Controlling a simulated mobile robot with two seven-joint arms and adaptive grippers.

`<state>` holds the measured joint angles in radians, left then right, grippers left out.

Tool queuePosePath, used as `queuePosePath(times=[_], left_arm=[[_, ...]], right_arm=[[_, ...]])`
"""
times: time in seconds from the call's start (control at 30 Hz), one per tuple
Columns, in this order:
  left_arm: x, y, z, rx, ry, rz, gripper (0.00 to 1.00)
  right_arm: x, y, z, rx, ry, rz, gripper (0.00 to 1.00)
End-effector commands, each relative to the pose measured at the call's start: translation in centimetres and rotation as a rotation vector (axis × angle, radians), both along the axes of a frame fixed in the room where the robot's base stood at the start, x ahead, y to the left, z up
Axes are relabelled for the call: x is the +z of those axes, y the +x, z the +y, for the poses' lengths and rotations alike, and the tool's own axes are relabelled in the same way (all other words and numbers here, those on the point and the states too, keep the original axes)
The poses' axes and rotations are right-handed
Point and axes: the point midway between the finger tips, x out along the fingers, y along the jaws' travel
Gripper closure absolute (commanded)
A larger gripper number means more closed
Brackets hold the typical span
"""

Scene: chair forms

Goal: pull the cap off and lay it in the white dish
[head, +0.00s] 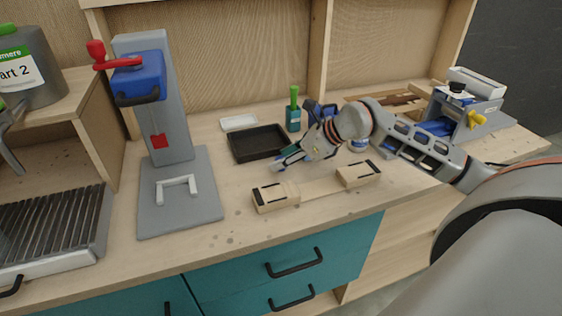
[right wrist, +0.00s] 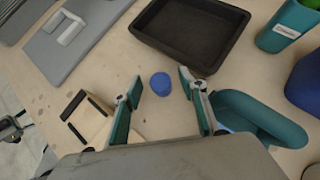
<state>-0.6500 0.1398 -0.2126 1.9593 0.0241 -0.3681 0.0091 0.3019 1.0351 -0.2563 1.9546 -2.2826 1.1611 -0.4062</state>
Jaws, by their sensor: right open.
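The white dish (head: 238,122) lies empty on the bench, behind the black tray, in the head view. My right gripper (head: 281,161) points down in front of the black tray. In the right wrist view my right gripper (right wrist: 160,82) is open, its teal-padded fingers apart. A small round blue cap (right wrist: 161,84) shows in the gap between the fingertips, with bare space on both sides. Whatever is under the cap is hidden from above. Part of what looks like my left gripper (head: 10,140) shows at the left edge; its jaws cannot be made out.
The black tray (head: 258,143) stands just behind my right gripper. A teal holder (head: 293,118) is behind to the right. A wooden piece (head: 275,196) with black strips lies in front. A grey press (head: 168,120) stands at left. A teal loop (right wrist: 262,115) is close beside the right finger.

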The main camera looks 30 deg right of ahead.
Motion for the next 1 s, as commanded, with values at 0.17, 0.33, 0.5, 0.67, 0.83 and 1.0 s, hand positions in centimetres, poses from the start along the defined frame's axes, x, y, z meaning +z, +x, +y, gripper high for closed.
queuePosePath(times=[0.17, 0.33, 0.5, 0.67, 0.83, 1.0], left_arm=[[0.67, 0.55, -0.04, 0.0, -0.002, -0.013, 0.42], [0.67, 0.54, -0.03, 0.0, -0.002, -0.014, 0.42], [0.56, 0.44, -0.03, 0.0, -0.002, -0.011, 0.42], [0.3, 0.24, -0.01, 0.0, -0.001, -0.006, 0.42], [0.1, 0.09, 0.01, 0.0, 0.0, -0.001, 0.42], [0.1, 0.08, 0.02, 0.0, 0.0, -0.001, 0.42]], right_arm=[[-0.94, 0.87, 0.54, 0.0, 0.0, 0.0, 0.58], [-1.05, 0.89, 0.55, 0.001, -0.002, 0.001, 0.58], [-1.04, 0.87, 0.55, 0.001, -0.001, 0.0, 0.85], [-1.03, 0.87, 0.54, 0.001, -0.001, 0.0, 0.9], [-1.02, 0.86, 0.54, 0.001, -0.001, 0.0, 0.9], [-0.45, 0.89, 0.52, 0.001, -0.002, 0.0, 0.9]])
